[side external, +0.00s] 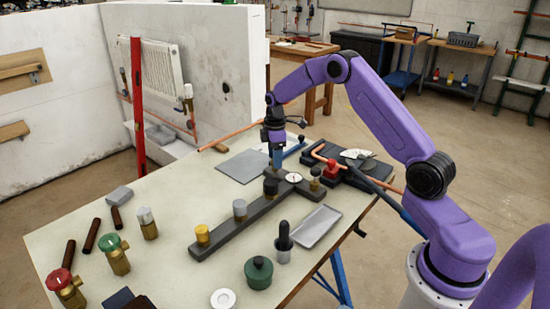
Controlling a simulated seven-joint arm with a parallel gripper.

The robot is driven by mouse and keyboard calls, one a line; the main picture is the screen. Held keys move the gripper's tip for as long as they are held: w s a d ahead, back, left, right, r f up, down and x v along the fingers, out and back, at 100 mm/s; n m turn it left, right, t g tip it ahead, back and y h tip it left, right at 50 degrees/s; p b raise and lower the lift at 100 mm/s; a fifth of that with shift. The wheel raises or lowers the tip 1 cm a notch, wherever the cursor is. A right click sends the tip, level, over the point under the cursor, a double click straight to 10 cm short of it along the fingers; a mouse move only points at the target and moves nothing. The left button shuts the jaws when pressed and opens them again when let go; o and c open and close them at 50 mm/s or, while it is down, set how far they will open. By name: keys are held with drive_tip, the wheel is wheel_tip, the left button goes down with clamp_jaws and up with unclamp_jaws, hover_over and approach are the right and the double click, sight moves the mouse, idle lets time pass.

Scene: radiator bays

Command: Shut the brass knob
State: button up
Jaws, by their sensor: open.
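The brass knob (202,234) is a short yellow-gold cylinder. It stands upright at the near left end of a long dark grey bar (221,231) on the table. My gripper (276,166) points down over the far part of the bar, close to a black knob (270,187). It is well apart from the brass knob, up and to the right of it in the picture. My gripper is open; its fingertips are small here, and I cannot tell whether they touch anything. Whether the brass knob is turned open or shut does not show.
A grey knob (239,209) stands between the brass and black knobs. A red knob (331,169) is farther right. A dark dropper bottle (284,243), a green pot (259,272) and a metal tray (306,227) lie right of the bar. Brass valves (115,255) stand left. The table is clear around the brass knob's left.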

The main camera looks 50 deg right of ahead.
drive_tip(key=shift+f, duration=0.3)
drive_tip(key=c, duration=1.1)
drive_tip(key=shift+o, duration=0.2)
